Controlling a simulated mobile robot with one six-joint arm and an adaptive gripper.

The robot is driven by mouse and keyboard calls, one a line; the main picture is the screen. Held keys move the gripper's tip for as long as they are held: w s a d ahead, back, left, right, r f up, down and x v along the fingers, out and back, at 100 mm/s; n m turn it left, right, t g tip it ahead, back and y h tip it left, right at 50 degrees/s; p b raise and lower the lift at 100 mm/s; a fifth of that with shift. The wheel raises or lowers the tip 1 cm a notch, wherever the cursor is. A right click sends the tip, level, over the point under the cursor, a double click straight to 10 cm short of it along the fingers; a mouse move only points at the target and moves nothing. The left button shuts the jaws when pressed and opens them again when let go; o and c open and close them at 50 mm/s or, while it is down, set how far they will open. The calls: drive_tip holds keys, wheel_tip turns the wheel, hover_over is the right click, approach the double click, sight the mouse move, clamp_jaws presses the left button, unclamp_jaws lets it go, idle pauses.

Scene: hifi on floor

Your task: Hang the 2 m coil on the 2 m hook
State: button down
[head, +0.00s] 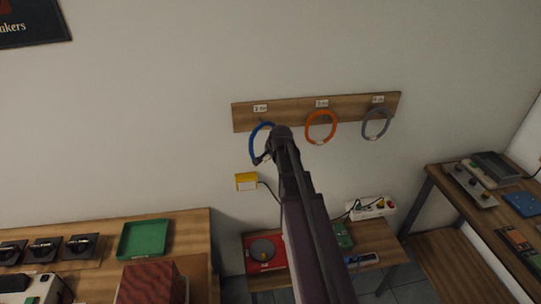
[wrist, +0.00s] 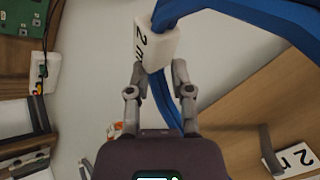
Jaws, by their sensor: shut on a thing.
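The blue 2 m coil (head: 254,146) is held up in front of the wall, just below the "2 m" label (head: 260,108) on the wooden hook board (head: 290,110). My gripper (wrist: 159,72) is shut on the coil at its white "2 m" tag (wrist: 154,45). In the wrist view, the blue loop (wrist: 235,15) rises from the tag and runs to the right. The dark 2 m hook (wrist: 270,145) shows beside its label (wrist: 295,160). I cannot tell whether the loop is around the hook or only in front of it. My arm hides the coil's right side in the head view.
An orange coil (head: 308,128) and a grey coil (head: 365,124) hang on the board to the right. A yellow box (head: 246,181) with a cable is on the wall below. Benches stand at the lower left, below and right.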

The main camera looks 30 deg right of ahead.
drive_tip(key=w+d+f+b, duration=0.1)
drive_tip(key=w+d+b, duration=0.1)
drive_tip(key=w, duration=0.5)
drive_tip(key=shift+w+f, duration=0.15)
drive_tip(key=shift+f, duration=0.25)
idle(0.9)
drive_tip(key=shift+d+f, duration=0.1)
drive_tip(key=shift+f, duration=0.05)
idle(0.7)
drive_tip(key=shift+c, duration=2.2)
unclamp_jaws()
drive_tip(key=shift+w+f, duration=0.1)
drive_tip(key=shift+w, duration=0.05)
